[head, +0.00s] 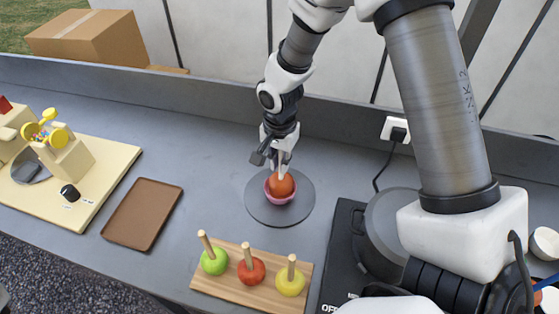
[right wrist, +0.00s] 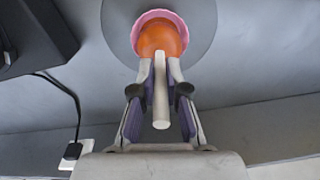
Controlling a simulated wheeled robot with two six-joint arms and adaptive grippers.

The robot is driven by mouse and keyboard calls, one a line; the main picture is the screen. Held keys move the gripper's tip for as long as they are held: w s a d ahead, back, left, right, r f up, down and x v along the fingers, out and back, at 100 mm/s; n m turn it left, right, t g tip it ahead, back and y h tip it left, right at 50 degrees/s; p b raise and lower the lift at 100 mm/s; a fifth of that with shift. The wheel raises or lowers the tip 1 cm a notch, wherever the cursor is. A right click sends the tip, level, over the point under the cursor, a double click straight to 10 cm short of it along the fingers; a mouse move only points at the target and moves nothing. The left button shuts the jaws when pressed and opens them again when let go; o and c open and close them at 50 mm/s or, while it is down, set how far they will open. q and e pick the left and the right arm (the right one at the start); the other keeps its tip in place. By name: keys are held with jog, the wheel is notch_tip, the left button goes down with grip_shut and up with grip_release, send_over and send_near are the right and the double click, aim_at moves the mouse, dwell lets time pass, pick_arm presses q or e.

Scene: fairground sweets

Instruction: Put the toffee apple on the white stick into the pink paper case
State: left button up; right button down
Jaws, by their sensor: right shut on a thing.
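The orange-red toffee apple (head: 281,185) sits in the pink paper case (head: 279,199). The case stands on a round grey disc (head: 258,210). My right gripper (head: 281,168) is above the apple, shut on its white stick. In the right wrist view the apple (right wrist: 162,40) lies within the rim of the pink case (right wrist: 138,30). There the white stick (right wrist: 161,95) runs between the fingers of my right gripper (right wrist: 160,68). I cannot tell whether the apple rests on the bottom of the case. My left gripper is not in view.
A wooden board (head: 225,285) at the front holds green (head: 215,262), red (head: 251,271) and yellow (head: 290,282) apples on wooden sticks. A brown tray (head: 143,214) lies left of the disc. A black appliance (head: 340,250) stands at the right. A cardboard box (head: 88,38) is behind the counter.

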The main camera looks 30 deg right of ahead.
jog(key=shift+a+f, duration=0.1)
jog(key=shift+f, duration=0.15)
jog(key=c, duration=1.1)
grip_release()
notch_tip(320, 180, up, 12)
